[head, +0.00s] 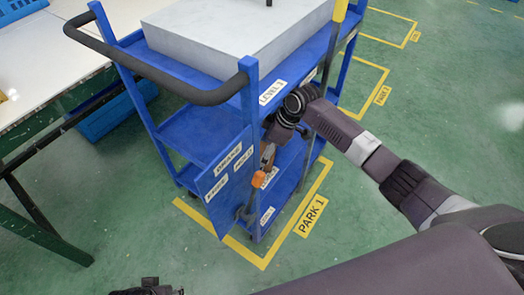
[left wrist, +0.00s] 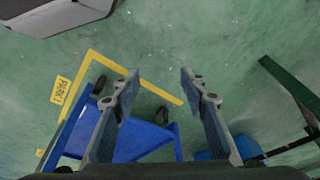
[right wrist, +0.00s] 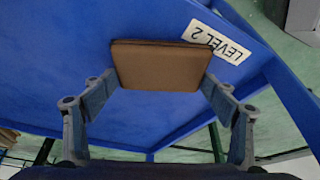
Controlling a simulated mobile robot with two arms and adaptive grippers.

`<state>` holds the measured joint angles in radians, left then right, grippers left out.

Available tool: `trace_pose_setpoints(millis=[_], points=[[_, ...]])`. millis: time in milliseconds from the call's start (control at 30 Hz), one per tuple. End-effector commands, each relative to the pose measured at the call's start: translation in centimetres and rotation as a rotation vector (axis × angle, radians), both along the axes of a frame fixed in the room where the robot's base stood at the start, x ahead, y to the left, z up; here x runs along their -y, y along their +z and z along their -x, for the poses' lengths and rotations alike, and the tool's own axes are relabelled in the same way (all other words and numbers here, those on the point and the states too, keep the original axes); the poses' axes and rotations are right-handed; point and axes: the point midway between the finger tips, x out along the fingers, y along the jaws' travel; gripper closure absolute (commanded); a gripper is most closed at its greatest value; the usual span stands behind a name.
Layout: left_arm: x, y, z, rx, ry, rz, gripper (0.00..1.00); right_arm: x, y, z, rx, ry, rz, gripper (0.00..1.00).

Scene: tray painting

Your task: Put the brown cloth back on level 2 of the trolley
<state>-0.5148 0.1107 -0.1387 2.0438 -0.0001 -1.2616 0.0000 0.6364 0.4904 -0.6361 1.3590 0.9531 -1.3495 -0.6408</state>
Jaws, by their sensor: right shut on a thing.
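The brown cloth (right wrist: 160,66) is a flat folded pad in the right wrist view. My right gripper (right wrist: 161,84) is shut on it, with one finger at each side. The cloth is in front of a blue trolley surface beside the white LEVEL 2 label (right wrist: 217,44); whether it touches the surface I cannot tell. In the head view my right arm reaches into the side of the blue trolley (head: 250,75), and the gripper is partly hidden there. My left gripper (left wrist: 160,84) is open and empty above the floor, with the trolley base (left wrist: 150,140) beyond it.
A large grey block (head: 225,35) lies on the trolley's top level, behind a black push handle (head: 165,75). A labelled blue panel (head: 225,175) and an orange part (head: 258,177) are near my right gripper. A white-topped table (head: 45,70) stands left. Green floor at right is clear.

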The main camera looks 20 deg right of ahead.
Motion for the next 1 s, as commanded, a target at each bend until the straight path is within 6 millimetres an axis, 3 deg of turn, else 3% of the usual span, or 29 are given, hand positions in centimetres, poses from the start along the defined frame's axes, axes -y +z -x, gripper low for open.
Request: trace_pose_setpoints(millis=[200, 600, 733, 1000], points=[[0.0, 0.0, 0.0, 0.000, 0.000, 0.000, 0.60, 0.0, -0.1, 0.0, -0.001, 0.000, 0.000, 0.04], [0.1, 0.2, -0.1, 0.003, 0.000, 0.001, 0.60, 0.1, 0.6, 0.1, 0.000, 0.001, 0.001, 0.04], [0.0, -1.7, 0.2, -0.010, -0.001, 0.000, 0.60, 0.5, 1.7, 0.3, 0.000, 0.000, 0.000, 0.04], [0.0, -4.2, 0.7, -0.023, -0.004, -0.001, 0.60, 6.5, 1.3, 3.7, -0.004, -0.002, 0.003, 0.04]])
